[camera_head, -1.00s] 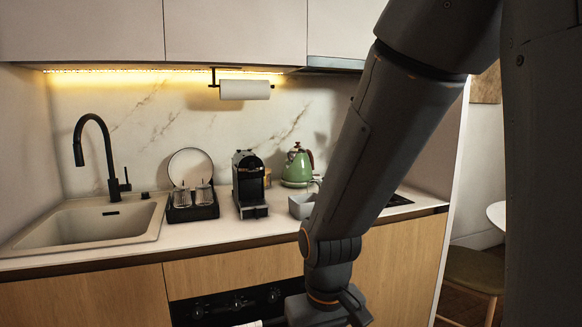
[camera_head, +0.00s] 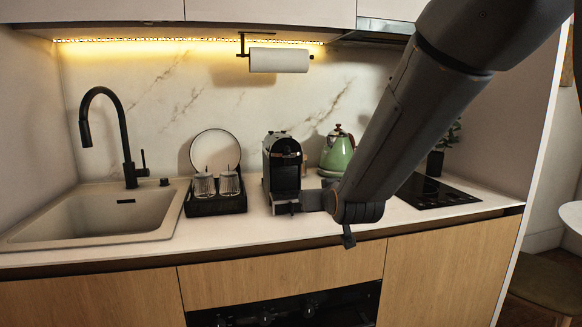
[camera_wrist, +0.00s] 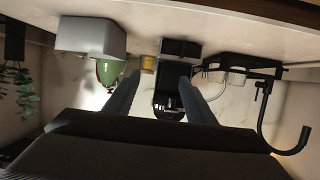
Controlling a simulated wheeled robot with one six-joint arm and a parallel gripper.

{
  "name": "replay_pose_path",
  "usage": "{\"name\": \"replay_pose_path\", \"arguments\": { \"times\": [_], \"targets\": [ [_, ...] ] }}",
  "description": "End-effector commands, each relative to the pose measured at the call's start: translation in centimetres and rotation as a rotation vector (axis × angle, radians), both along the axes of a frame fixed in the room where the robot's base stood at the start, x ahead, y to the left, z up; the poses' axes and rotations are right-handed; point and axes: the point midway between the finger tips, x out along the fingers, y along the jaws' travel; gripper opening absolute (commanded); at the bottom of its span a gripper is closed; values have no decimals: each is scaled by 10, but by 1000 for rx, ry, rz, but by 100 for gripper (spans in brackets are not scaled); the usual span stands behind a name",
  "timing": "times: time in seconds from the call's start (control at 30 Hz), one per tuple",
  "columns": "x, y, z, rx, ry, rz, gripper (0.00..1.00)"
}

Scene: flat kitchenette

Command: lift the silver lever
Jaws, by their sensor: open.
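The coffee machine (camera_head: 282,168) is black with a lighter top and stands upright on the counter. I cannot clearly make out the silver lever; the machine's pale top (camera_head: 279,136) shows in the head view. In the wrist view, which is upside down, the machine (camera_wrist: 170,92) appears between my fingers, farther off. My gripper (camera_wrist: 160,80) is open and empty, its two fingers pointing toward the machine.
A dark rack with glasses (camera_head: 216,203) stands left of the machine, with the sink (camera_head: 95,216) farther left. The green kettle (camera_head: 337,152) is to the right. A grey box (camera_wrist: 90,37) shows in the wrist view. A paper roll (camera_head: 279,60) hangs above.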

Motion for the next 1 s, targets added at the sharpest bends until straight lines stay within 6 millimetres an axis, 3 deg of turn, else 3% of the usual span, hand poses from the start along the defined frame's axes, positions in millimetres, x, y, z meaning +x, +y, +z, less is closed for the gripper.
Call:
{"name": "replay_pose_path", "arguments": {
  "times": [0.1, 0.3, 0.47, 0.8, 1.0],
  "targets": [
    [23, 32, 37, 42, -180, 28, 50],
    [35, 54, 72, 79, -330, 43, 50],
    [49, 59, 77, 82, -344, 44, 50],
    [97, 72, 76, 82, -342, 44, 50],
    [109, 75, 76, 81, -341, 44, 50]
  ]
}}
